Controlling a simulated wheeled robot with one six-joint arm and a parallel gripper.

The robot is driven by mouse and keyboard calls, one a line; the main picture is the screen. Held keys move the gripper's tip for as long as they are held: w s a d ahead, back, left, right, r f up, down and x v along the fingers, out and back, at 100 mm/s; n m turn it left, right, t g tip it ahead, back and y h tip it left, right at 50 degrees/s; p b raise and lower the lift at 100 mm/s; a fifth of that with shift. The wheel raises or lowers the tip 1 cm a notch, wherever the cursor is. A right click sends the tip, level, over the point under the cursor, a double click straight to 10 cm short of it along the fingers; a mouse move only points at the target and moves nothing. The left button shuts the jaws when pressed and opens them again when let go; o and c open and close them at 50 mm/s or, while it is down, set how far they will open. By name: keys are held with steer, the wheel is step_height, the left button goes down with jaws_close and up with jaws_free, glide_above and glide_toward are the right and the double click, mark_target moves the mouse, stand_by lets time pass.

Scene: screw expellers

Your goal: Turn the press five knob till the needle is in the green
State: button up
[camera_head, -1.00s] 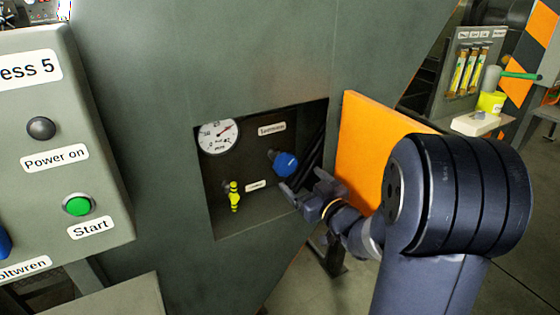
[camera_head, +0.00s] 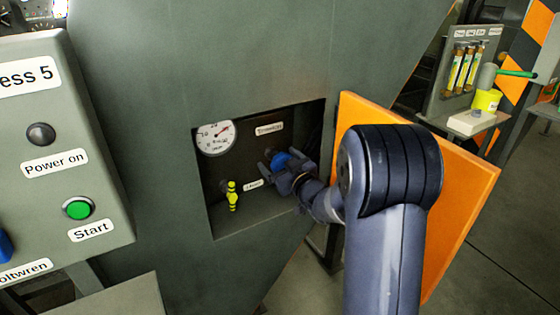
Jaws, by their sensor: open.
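The blue knob (camera_head: 281,158) sits on the back wall of a recess in the press five body. My gripper (camera_head: 273,166) is open, with its fingers at the knob and partly hiding it. I cannot tell whether the fingers touch it. The round white gauge (camera_head: 215,138) is at the recess's upper left. Its reddish needle points to the upper right. The picture is too small to show a green zone or where the needle stands against it.
An orange door panel (camera_head: 456,205) stands open to the right, behind my arm. The press five control box (camera_head: 105,130) with a green start button (camera_head: 78,208) is at left.

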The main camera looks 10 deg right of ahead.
steer(key=c, duration=1)
steer(key=shift+m, duration=0.3)
steer(key=m, duration=0.3)
steer(key=shift+m+p, duration=0.8)
steer(key=shift+m, duration=1.7)
